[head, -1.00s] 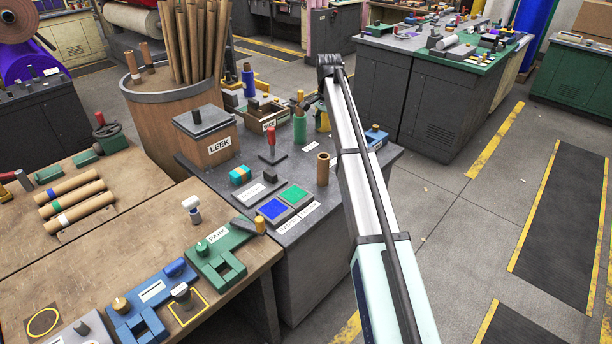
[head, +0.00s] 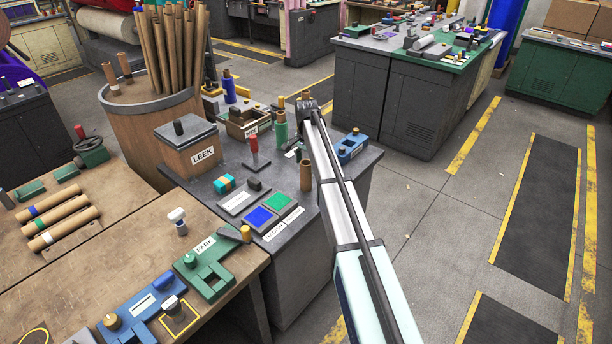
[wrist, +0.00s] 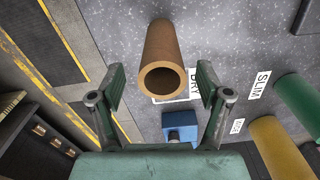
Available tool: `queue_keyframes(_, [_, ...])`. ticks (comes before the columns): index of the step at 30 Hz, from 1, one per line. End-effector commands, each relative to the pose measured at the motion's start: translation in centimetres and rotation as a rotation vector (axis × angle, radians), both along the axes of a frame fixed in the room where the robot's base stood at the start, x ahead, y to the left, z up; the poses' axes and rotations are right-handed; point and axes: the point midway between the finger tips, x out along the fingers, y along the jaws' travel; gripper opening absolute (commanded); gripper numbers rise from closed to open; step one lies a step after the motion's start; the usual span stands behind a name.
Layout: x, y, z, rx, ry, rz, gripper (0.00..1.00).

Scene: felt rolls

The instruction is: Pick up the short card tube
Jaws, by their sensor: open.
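The short card tube (head: 307,176) stands upright on the dark grey bench top, partly beside my arm in the head view. In the wrist view the brown tube (wrist: 163,50) shows its open round end toward me. My gripper (wrist: 161,88) is open, with one green-grey finger on each side of the tube's near end. The tube lies between the finger lines and looks free of both; I cannot tell how deep it is between them. In the head view my arm hides the gripper.
A blue block (wrist: 180,124) lies near the tube. A green roll (wrist: 298,100) and a yellow roll (wrist: 278,150) are at the right. A white label reading SLIM (wrist: 259,86) lies on the bench. Blue and green pads (head: 261,217) lie left of the tube.

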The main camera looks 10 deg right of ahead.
Motion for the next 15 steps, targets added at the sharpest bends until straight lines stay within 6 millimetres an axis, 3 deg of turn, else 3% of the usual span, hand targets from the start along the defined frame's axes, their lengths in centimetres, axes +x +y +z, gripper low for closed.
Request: queue_keyframes(15, [0.1,0.2,-4.9,0.000,0.001,0.000,0.77])
